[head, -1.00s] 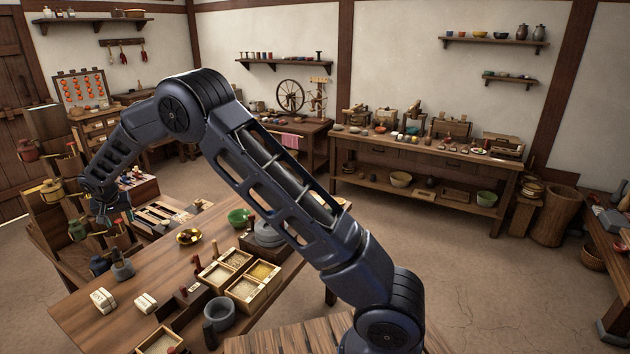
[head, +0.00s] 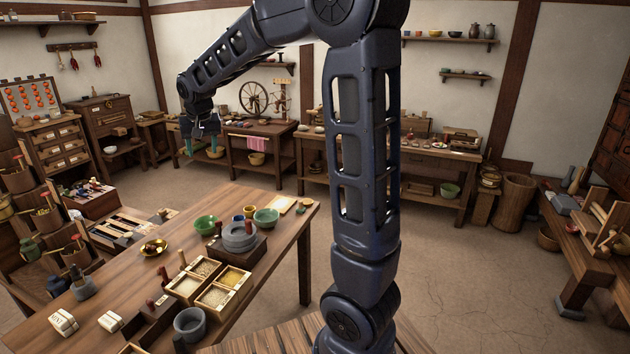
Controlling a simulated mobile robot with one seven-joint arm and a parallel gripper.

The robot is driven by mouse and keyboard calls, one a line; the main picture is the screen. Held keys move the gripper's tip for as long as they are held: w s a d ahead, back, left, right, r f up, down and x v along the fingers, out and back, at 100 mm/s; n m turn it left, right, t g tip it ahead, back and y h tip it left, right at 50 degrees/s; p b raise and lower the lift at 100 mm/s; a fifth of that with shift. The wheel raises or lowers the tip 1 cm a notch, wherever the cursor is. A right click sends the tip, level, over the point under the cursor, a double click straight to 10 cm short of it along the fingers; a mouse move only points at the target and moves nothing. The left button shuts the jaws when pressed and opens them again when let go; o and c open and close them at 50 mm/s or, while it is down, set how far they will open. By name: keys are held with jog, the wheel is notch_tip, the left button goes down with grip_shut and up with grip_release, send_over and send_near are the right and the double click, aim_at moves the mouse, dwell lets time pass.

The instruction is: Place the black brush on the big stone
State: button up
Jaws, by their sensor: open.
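My gripper (head: 201,146) hangs fingers-down at the upper left, high above the floor beyond the wooden table (head: 75,310). It is open and I see nothing between its fingers. A stack of round grey stones (head: 239,236), the likeliest big stone, sits on a dark wooden base on the table. Its top looks bare. I cannot pick out the black brush for sure. A small dark upright thing (head: 179,343) stands beside a grey stone bowl (head: 189,323) at the bottom edge, too unclear to name. My arm hides part of the room's middle.
A long bench (head: 310,170) lines the back wall.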

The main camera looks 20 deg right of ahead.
jog(key=s+d+r, duration=0.2)
jog(key=s+d, duration=1.9)
jog(key=s+d+f+m, duration=0.1)
jog(key=s+d+f, duration=0.2)
jog(key=s, duration=0.6)
jog(key=shift+s+d+f+h, duration=0.2)
jog(key=shift+d+f+h, duration=0.1)
jog(key=shift+f, duration=0.2)
